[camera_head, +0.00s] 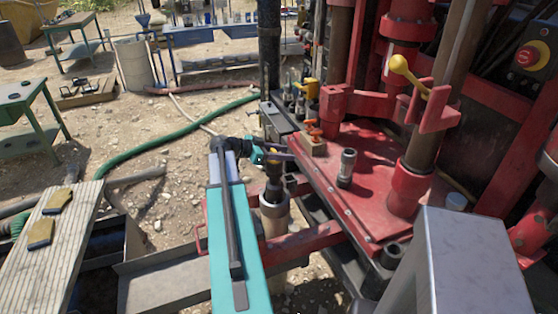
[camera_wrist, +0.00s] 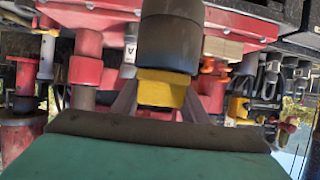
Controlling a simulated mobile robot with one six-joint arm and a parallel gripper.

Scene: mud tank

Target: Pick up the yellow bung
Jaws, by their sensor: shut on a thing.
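The yellow bung (camera_wrist: 163,88) sits between the two fingers of my gripper (camera_wrist: 160,105) in the wrist view. The fingers are shut on it from both sides. The bung meets the end of a dark cylinder (camera_wrist: 170,40), and I cannot tell whether it is still seated in it. In the head view my gripper (camera_head: 274,156) is at the top of a dark pipe end (camera_head: 273,190), left of the red rig deck. The bung is small and mostly hidden there by the gripper.
The red deck (camera_head: 375,215) carries a small upright metal cylinder (camera_head: 347,168) and a yellow-knobbed lever (camera_head: 400,66). A grey metal box (camera_head: 465,255) stands at the front right. A wooden plank (camera_head: 55,260) with two yellow-brown pieces is at left. A green hose (camera_head: 150,143) crosses the ground.

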